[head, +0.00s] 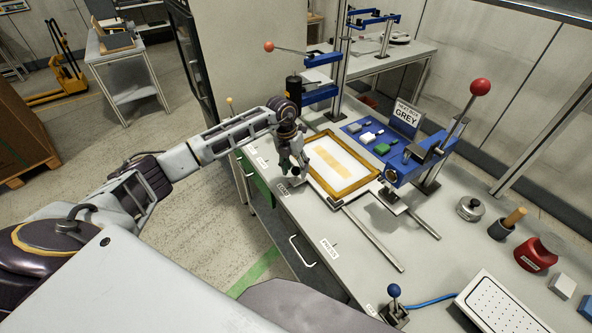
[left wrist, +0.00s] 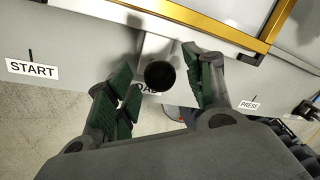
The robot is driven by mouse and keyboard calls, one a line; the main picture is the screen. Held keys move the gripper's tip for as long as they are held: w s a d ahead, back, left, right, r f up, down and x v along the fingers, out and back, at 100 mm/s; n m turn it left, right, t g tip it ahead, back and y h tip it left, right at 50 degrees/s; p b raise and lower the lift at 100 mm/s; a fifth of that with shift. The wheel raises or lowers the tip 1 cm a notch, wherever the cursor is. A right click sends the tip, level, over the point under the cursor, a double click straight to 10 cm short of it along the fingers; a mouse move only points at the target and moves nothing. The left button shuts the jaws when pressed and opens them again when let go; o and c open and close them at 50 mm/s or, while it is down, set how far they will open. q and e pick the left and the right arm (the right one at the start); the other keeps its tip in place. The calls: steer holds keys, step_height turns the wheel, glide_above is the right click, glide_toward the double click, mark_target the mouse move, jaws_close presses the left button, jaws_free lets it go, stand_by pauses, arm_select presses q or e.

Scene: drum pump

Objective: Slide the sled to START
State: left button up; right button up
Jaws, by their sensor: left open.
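The sled (head: 313,177) is a pale board in a gold frame, on rails along the bench's front. Its gold edge also shows at the top of the left wrist view (left wrist: 226,30). A dark round knob (left wrist: 160,75) stands on a light bracket at the sled's front. My left gripper (head: 293,172) is over this front side. In the left wrist view its green-padded fingers (left wrist: 160,78) are open on either side of the knob, with gaps visible. The START label (left wrist: 31,70) is left of the knob. A middle label is partly hidden beneath it. My right gripper is not in view.
The PRESS label (head: 330,248) is on the bench front, with bare rails (head: 372,240) beside it. A blue press (head: 405,165) with a red-ball lever (head: 480,88) stands right of the sled. A blue tray (head: 355,130) with small blocks lies behind it.

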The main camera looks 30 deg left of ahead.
arm_select(q)
steer(key=shift+d+f, duration=0.15)
steer(key=shift+f, duration=0.7)
steer(key=shift+c, duration=0.2)
jaws_close()
